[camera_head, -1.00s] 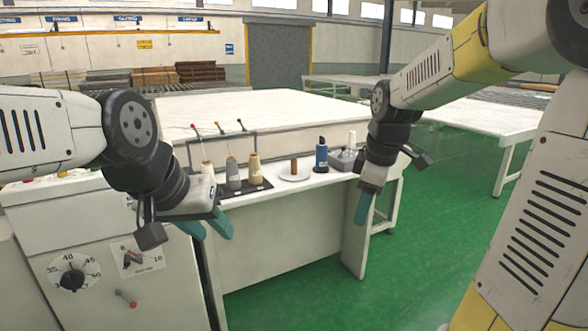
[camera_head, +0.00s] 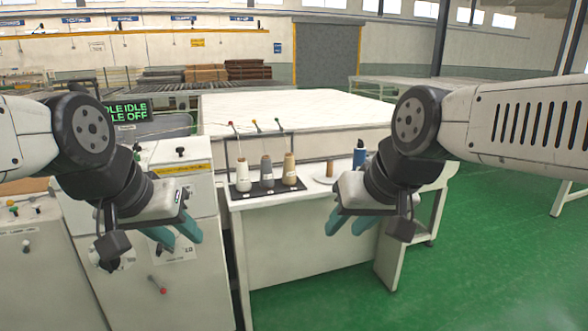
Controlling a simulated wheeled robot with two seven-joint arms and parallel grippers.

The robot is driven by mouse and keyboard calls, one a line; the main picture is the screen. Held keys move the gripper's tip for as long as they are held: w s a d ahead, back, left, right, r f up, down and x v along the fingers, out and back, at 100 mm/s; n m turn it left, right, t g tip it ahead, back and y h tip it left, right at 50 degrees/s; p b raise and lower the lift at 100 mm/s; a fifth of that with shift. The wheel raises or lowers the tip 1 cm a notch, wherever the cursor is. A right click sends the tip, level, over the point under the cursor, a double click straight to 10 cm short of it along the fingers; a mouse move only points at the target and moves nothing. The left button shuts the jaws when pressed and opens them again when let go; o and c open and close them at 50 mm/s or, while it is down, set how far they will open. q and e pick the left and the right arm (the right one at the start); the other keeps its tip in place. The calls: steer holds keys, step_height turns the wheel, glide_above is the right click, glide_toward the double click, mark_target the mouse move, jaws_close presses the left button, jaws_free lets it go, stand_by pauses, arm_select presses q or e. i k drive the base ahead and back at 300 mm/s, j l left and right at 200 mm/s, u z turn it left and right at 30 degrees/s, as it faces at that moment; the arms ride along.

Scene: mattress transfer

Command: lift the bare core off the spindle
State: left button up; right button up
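The bare core is a small brown cylinder (camera_head: 330,168) standing upright on a round white plate (camera_head: 322,180) on the white shelf, partly hidden by my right gripper and arm. The spindle itself is hidden inside the core. My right gripper (camera_head: 348,225) hangs in front of the shelf's edge, below and slightly right of the core. Its teal fingers are apart and empty, not touching the core. My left gripper (camera_head: 178,238) is in front of the machine cabinet, left of the shelf. Its teal fingers are apart and empty.
White, grey and tan thread cones (camera_head: 290,170) stand on a black tray left of the core, under thin guide rods. A blue spool (camera_head: 359,153) stands close right of the core, partly covered by my arm. A mattress-topped table (camera_head: 300,108) lies behind. Green floor is clear at right.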

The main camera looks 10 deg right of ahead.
mark_target(330, 165)
steer(key=i+l+u, duration=0.5)
steer(key=l, duration=0.15)
steer(key=i+l+u, duration=0.1)
steer(key=l+u, duration=0.15)
steer(key=i+l, duration=0.15)
steer(key=l, duration=0.2)
steer(key=i+l, duration=0.1)
steer(key=l, duration=0.25)
steer(key=i+l+u, duration=0.1)
steer(key=l, duration=0.25)
steer(key=i+l, duration=0.15)
steer(key=l, duration=0.25)
steer(key=i+l, duration=0.15)
steer(key=l, duration=0.2)
steer(key=i+l+u, duration=0.1)
steer(key=l, duration=0.25)
